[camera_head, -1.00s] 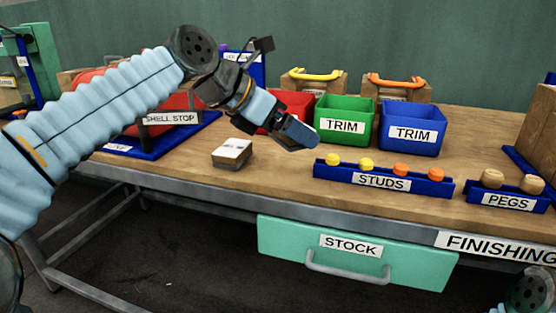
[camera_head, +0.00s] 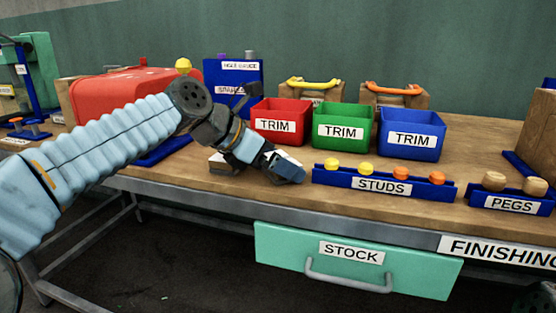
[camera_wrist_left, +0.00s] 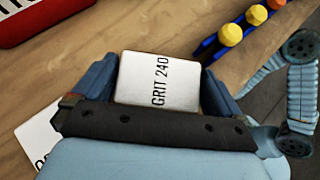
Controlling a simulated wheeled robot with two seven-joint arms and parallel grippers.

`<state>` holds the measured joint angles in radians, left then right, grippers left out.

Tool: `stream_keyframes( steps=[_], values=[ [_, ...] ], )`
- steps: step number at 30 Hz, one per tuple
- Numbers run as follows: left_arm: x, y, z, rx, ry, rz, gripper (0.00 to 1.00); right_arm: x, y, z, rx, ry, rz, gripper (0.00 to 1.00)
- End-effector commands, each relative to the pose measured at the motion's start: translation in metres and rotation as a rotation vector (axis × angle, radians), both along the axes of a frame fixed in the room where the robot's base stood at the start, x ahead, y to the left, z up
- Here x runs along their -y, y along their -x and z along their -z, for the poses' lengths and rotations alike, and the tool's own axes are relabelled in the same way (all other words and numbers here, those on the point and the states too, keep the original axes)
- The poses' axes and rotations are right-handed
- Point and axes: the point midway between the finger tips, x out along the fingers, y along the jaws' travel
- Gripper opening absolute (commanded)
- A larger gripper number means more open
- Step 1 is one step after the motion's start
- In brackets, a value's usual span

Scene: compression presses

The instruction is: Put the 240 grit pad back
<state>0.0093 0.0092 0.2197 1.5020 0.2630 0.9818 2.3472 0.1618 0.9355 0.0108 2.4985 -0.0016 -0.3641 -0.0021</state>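The white 240 grit pad, labelled GRIT 240 (camera_wrist_left: 158,80), sits between the two fingers of my left gripper (camera_wrist_left: 158,88) in the left wrist view, touching or nearly touching both. In the head view my left gripper (camera_head: 290,172) is low over the table, left of the STUDS rail; the pad (camera_head: 286,157) shows only as a white sliver behind it. A second white-topped block (camera_head: 222,163) lies on the table behind my left arm, partly hidden. Its label is cut off in the left wrist view (camera_wrist_left: 38,138). My right gripper is not in view.
The blue STUDS rail (camera_head: 380,186) with yellow and orange studs is just right of my left gripper. Red (camera_head: 276,126), green (camera_head: 341,132) and blue (camera_head: 411,140) TRIM bins stand behind. A PEGS rail (camera_head: 510,204) is at right. The STOCK drawer (camera_head: 350,252) is below the table edge.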

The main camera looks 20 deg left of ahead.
Motion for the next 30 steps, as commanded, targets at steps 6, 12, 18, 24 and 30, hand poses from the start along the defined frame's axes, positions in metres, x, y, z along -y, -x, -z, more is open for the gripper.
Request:
stream_keyframes(
  steps=[6, 12, 18, 24, 30],
  values=[
    [0.000, 0.000, -0.001, 0.000, 0.000, 0.000, 1.00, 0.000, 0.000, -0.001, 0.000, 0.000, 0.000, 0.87],
    [-0.012, 0.011, -0.018, 0.004, 0.001, -0.003, 1.00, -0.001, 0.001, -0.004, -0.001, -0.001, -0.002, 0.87],
    [-0.040, 0.036, -0.047, 0.004, 0.000, -0.004, 1.00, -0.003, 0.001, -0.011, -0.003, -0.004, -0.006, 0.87],
    [-0.061, 0.057, -0.068, 0.002, 0.000, -0.002, 1.00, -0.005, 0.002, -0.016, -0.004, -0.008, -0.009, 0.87],
    [-0.070, 0.065, -0.076, 0.001, 0.000, -0.001, 1.00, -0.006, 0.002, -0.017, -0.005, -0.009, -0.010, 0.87]
  ],
)
